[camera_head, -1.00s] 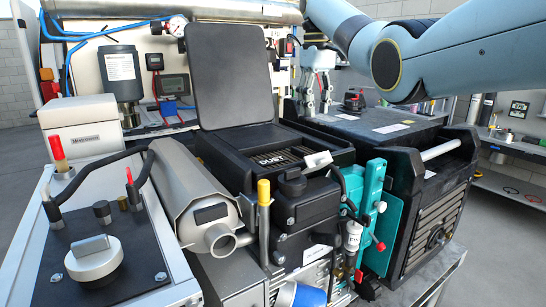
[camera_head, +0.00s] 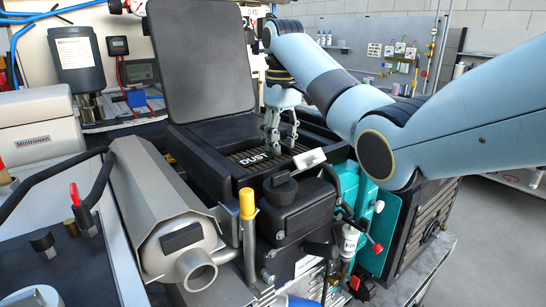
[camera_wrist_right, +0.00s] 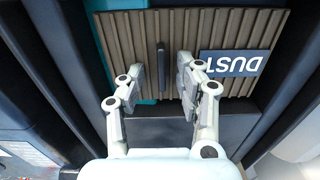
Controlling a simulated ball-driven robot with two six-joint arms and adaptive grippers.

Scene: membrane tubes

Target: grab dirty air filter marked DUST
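My left gripper is not seen.
The box's black lid (camera_head: 200,60) stands open behind the filter. The box rim (camera_head: 195,150) surrounds it. A grey canister (camera_head: 155,200), a yellow-capped post (camera_head: 247,205) and a teal part (camera_head: 385,225) stand in front and at the sides.

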